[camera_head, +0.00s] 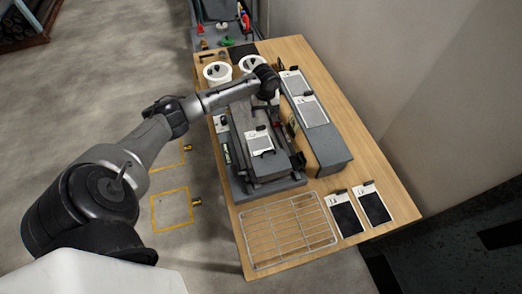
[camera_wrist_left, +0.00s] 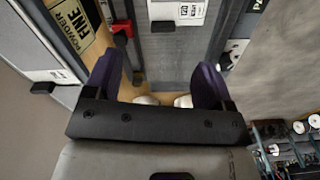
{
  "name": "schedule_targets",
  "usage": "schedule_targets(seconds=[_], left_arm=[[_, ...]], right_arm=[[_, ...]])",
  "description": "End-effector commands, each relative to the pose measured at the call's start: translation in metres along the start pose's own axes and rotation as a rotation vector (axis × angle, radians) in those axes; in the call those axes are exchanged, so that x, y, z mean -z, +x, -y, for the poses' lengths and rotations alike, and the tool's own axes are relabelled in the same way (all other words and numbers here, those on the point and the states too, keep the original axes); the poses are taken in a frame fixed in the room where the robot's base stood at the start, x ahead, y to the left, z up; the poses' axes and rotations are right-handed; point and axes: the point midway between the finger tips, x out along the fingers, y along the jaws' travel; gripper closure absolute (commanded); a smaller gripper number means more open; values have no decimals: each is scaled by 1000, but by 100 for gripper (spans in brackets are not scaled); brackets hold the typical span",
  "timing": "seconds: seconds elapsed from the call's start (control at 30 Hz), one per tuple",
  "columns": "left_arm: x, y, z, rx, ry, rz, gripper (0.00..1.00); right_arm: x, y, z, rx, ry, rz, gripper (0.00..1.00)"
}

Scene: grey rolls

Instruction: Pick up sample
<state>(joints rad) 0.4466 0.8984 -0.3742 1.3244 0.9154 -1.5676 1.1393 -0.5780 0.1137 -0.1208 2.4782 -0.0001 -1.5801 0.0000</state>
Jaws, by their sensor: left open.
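Several sample-like cards, white with dark grey panels and black clips, show in the head view; which one is the sample I cannot tell. One card (camera_head: 259,142) lies on a grey machine (camera_head: 263,166). Two more, a rear card (camera_head: 290,84) and a nearer card (camera_head: 310,111), lie on a long grey block (camera_head: 328,145). My left gripper (camera_head: 270,92) is above the machine's far part, beside the block. In the left wrist view its two purple-dark fingers (camera_wrist_left: 155,75) are apart with nothing held between them. A white labelled card (camera_wrist_left: 178,10) shows ahead of them. My right gripper is not in view.
A wire rack (camera_head: 288,232) and two dark-panelled cards (camera_head: 344,217) (camera_head: 373,207) lie at the table's near end. Two white buckets (camera_head: 217,73) (camera_head: 251,64) stand at the far end. A box marked "Fine powder" (camera_wrist_left: 80,25) is beside the gripper.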

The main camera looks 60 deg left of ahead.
Motion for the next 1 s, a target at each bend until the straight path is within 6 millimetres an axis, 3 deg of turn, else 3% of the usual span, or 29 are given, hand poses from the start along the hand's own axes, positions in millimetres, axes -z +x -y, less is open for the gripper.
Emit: schedule_targets(seconds=[0.1, 0.2, 0.6, 1.0], left_arm=[[23, -2, 10, -4, -145, 23, 23], [31, 3, 14, -5, -205, 35, 23], [31, 65, 14, -6, -224, 38, 23], [29, 92, 13, -4, -222, 38, 23]], right_arm=[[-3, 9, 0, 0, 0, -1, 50], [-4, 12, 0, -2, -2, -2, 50], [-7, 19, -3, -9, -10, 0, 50], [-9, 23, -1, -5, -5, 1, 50]])
